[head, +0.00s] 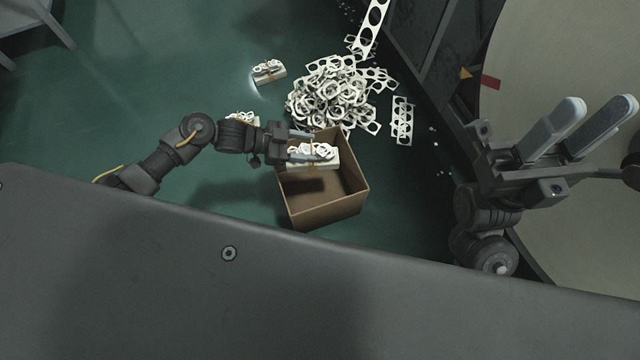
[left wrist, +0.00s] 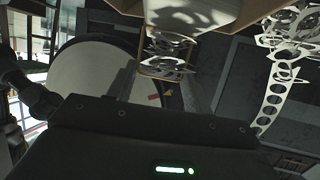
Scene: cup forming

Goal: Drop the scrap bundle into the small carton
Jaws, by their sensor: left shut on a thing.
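The scrap bundle (head: 313,152), white punched pieces strapped together on a pale block, is in my left gripper (head: 303,145). My left gripper is shut on it and holds it over the back part of the open small carton (head: 322,213). The carton is brown, stands on the floor, and its visible inside looks empty; the bundle hides part of its back. In the left wrist view the bundle (left wrist: 167,66) shows between the fingers, with a tan carton edge at the top. My right gripper (head: 590,115) is open and empty at the far right.
A heap of white scrap (head: 335,95) lies behind the carton, with loose strips beside it. Another bundle (head: 268,70) lies on the green floor, and one more (head: 242,118) is partly hidden behind my left arm. A large round pale surface (head: 540,50) is at right.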

